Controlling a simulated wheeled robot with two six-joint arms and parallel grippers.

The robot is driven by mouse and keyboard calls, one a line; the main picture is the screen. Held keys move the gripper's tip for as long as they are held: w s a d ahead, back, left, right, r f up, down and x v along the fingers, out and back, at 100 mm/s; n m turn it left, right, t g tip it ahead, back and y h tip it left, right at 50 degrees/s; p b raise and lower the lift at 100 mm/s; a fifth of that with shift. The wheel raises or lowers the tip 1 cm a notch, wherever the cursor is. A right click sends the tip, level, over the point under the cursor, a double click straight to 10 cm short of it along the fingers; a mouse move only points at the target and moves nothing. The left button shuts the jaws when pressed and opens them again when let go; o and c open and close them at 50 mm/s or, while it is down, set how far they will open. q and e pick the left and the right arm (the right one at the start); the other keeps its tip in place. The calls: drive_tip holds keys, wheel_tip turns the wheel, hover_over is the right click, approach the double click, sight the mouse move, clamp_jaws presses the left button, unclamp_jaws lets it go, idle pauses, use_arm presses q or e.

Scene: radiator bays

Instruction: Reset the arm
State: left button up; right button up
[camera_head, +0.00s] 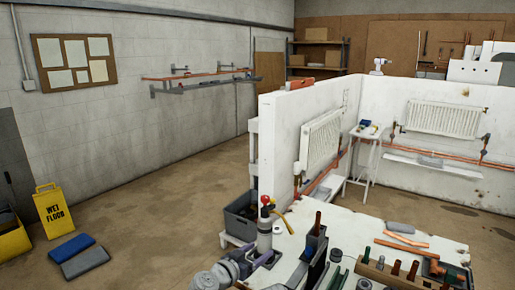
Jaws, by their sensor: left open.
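My left arm comes in at the bottom, left of centre, with grey and purple links. Its dark left gripper (268,259) is at the left edge of the white workbench (352,226), close to the base of a grey canister with a red knob (265,226). The jaws are open, and I see nothing held between them. They are small and partly lost among dark items on the bench. My right gripper is not in view.
A tool block (392,274), copper pipes (405,240) and a dark tool holder (315,243) crowd the bench. A grey crate (240,216) stands left of it. A white partition (278,145) carries a radiator (320,139).

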use_arm(q)
drive_tip(key=s+a+f+n+g+y, duration=0.1)
drive_tip(key=s+a+f+g+y, duration=0.35)
drive_tip(key=f, duration=0.75)
drive_tip(key=s+a+f+n+g+y, duration=0.45)
drive_tip(key=s+a+g, duration=0.25)
drive_tip(key=s+a, duration=0.4)
drive_tip(key=s+d+r+m+g+y+p, duration=0.1)
drive_tip(key=s+d+m, duration=0.2)
drive_tip(key=d, duration=0.6)
drive_tip(key=s, duration=0.2)
drive_tip(key=shift+s+d+r+p, duration=0.2)
drive_tip(key=shift+s+d+p, duration=0.1)
drive_tip(key=shift+p, duration=0.05)
